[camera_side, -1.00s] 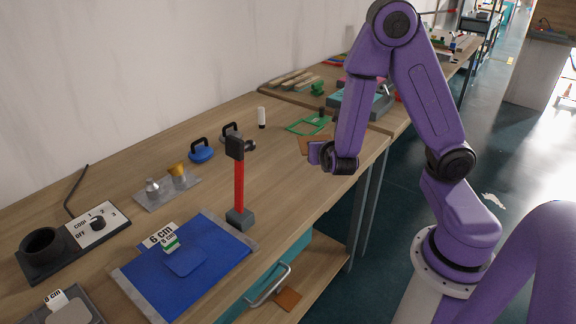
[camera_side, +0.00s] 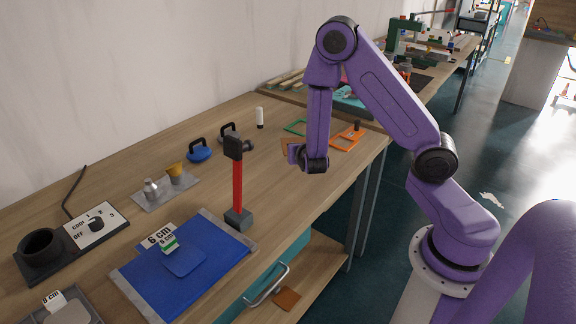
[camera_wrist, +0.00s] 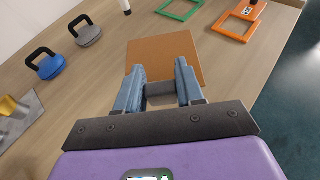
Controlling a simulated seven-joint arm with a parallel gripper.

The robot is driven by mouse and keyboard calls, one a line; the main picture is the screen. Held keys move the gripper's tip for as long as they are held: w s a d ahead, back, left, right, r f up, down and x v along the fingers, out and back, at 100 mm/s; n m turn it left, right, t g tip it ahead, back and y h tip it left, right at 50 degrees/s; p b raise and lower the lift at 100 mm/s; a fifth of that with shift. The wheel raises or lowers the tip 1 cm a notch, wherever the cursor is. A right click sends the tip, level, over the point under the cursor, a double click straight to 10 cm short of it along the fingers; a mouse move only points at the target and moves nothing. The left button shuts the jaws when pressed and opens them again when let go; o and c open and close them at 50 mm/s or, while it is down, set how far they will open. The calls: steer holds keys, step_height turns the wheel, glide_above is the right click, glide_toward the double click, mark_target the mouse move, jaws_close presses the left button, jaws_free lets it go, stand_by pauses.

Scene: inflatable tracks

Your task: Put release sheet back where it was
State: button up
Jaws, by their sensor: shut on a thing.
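The release sheet is a flat brown square (camera_wrist: 166,50); in the wrist view it extends forward from between my fingertips. How high the sheet is above the bench top is hard to tell.
A green frame (camera_wrist: 181,8) and an orange frame (camera_wrist: 238,20) lie beyond the sheet. A blue-based handle (camera_wrist: 48,65) and a grey one (camera_wrist: 86,32) stand left. A red-handled hammer (camera_side: 238,185) stands upright near a blue mat (camera_side: 215,265). The bench front edge is close.

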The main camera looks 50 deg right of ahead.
glide_above(288, 173)
step_height(288, 173, down, 7)
steer(key=shift+d+r, duration=0.1)
steer(key=shift+r, duration=0.05)
steer(key=shift+f, duration=1.45)
steer(key=shift+f, duration=0.15)
steer(key=o, duration=1.1)
